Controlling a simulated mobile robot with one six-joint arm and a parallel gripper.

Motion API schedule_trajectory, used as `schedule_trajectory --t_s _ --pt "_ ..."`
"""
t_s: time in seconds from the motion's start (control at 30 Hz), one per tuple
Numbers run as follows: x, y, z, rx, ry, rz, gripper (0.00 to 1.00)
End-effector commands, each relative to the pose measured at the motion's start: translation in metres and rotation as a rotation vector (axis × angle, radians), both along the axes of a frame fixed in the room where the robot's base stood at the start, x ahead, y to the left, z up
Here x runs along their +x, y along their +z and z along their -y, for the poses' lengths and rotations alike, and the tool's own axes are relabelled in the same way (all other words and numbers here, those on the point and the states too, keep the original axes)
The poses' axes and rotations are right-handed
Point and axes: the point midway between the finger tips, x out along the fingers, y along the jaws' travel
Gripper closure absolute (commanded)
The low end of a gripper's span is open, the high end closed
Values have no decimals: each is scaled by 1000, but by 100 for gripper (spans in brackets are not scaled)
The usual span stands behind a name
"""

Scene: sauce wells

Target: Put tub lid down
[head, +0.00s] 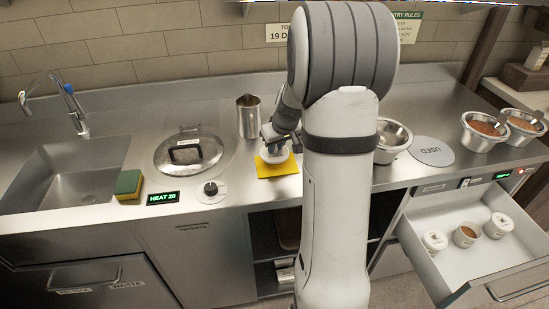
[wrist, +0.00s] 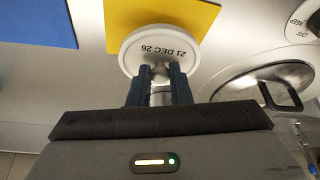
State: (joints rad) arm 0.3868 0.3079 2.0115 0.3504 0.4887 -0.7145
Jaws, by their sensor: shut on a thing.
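The tub lid (wrist: 160,52) is a white disc with a small knob and the print "21 DEC 26". My gripper (wrist: 160,75) is shut on its knob. In the head view the lid (head: 274,155) shows as a white round under my gripper (head: 279,140), over a yellow mat (head: 278,171). The mat also shows behind the lid in the wrist view (wrist: 203,18). I cannot tell whether the lid touches the mat. An open tub of brown sauce (head: 466,235) stands in the pulled-out drawer (head: 458,270) at the right, between white-lidded tubs (head: 434,241) (head: 498,225).
A steel jug (head: 248,117) stands just behind the mat. A lidded pot (head: 188,152) and a sponge (head: 128,184) are to the left. A steel bowl (head: 391,139), a "USED" disc (head: 431,151) and sauce bowls (head: 483,132) are to the right. A blue mat (wrist: 35,22) shows in the wrist view.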

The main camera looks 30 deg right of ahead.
Motion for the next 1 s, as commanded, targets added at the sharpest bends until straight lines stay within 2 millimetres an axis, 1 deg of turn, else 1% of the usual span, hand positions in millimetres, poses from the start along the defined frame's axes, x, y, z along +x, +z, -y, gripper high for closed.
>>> schedule_trajectory --t_s 0.17,0.3,0.37,0.77,0.8,1.0 --pt "-1 -14 2 1 -5 -1 100" --pt "-2 -35 3 2 -7 -3 100" --pt "-2 -41 3 1 -7 -2 100" --pt "-1 -47 4 0 -8 1 100" --pt "-1 -45 4 0 -8 0 79" --pt "-2 -45 4 0 -9 0 63"
